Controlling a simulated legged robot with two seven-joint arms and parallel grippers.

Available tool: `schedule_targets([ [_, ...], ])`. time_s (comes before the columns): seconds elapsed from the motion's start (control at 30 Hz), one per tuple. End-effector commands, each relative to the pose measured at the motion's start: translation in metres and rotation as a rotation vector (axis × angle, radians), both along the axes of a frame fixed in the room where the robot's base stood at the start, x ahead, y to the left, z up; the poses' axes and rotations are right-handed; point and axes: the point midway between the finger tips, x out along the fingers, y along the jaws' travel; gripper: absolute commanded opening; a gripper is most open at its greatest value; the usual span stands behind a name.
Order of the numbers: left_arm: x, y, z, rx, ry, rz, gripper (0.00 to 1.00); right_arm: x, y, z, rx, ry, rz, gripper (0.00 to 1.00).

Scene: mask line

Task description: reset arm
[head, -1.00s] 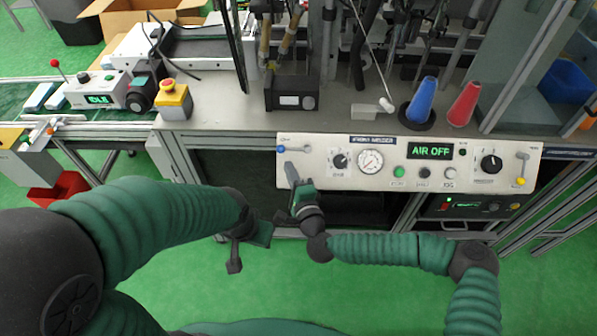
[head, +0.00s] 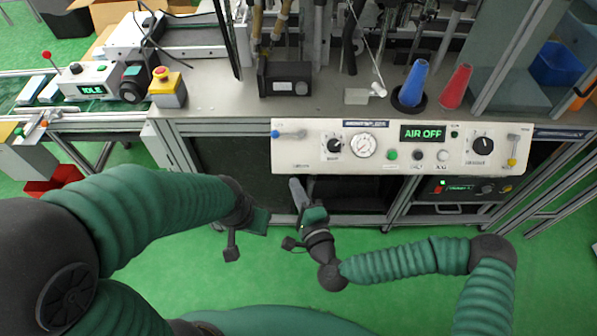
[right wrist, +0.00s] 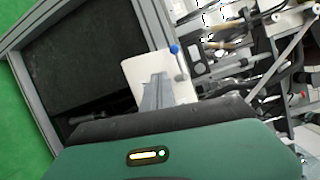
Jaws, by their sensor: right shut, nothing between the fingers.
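My right gripper (head: 296,187) is shut and empty, just below the left end of the white control panel (head: 375,172). In the right wrist view its grey fingers (right wrist: 155,92) are together in front of the panel's end, near the blue-knobbed lever (right wrist: 178,60). In the head view this lever (head: 290,134) lies sideways, knob to the left, and the gripper is apart from it. The panel display (head: 423,133) reads AIR OFF. My left gripper (head: 238,236) hangs low left of the right one, over the green floor; its fingers are not clear enough to judge.
The grey bench (head: 215,100) carries a yellow box with a red button (head: 167,90), a black box (head: 285,80), a blue cone (head: 412,84) and a red cone (head: 456,88). A conveyor (head: 85,120) is at left. Open green floor (head: 200,275) lies in front.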

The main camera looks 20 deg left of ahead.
Motion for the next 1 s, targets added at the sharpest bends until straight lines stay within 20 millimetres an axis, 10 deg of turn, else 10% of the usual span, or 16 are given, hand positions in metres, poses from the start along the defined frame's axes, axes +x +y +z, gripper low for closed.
schedule_targets([
  [0.23, 0.000, 0.000, 0.007, 0.000, 0.000, 0.000, 0.00, -0.010, 0.008, -0.001, -0.080, -0.017, 0.075, 0.00],
  [0.4, 0.000, 0.000, 0.032, 0.000, 0.000, 0.000, 0.00, -0.057, 0.001, -0.033, -0.529, -0.057, 0.418, 0.00],
  [0.63, 0.000, 0.000, 0.067, 0.000, 0.000, 0.000, 0.00, -0.078, -0.148, -0.038, -1.232, 0.061, 0.731, 0.00],
  [0.8, 0.000, 0.000, 0.091, 0.000, 0.000, 0.000, 0.00, -0.093, -0.265, 0.043, -1.517, 0.265, 0.754, 0.00],
  [1.0, 0.000, 0.000, 0.104, 0.000, 0.000, 0.000, 0.00, -0.131, -0.318, 0.112, -1.545, 0.418, 0.734, 0.00],
])
